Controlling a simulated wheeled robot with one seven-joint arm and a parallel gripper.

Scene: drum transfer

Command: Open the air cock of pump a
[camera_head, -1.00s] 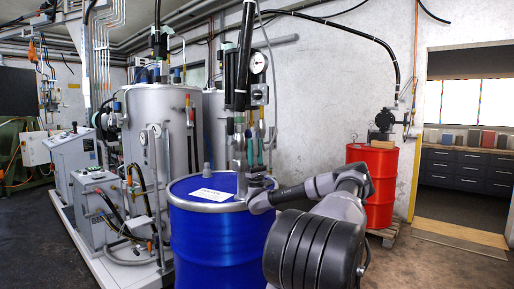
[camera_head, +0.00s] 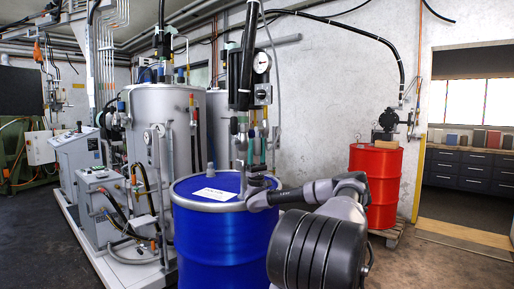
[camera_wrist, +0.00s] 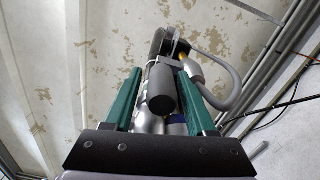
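My gripper (camera_head: 254,138) points upward above the drum lid, beside the pump's lower part. Its two green fingers are apart. In the wrist view, a dark cylinder (camera_wrist: 161,90), a grey hose and a small yellow part (camera_wrist: 183,57) show between and beyond the gripper (camera_wrist: 159,72). I see no contact with them. I cannot tell which part is the air cock.
A red drum (camera_head: 376,190) with a dark pump (camera_head: 388,120) on top stands on a pallet to the right. A grey tank (camera_head: 165,130) and control cabinets (camera_head: 80,160) stand at left. My arm crosses in front of the blue drum. Floor is clear at right.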

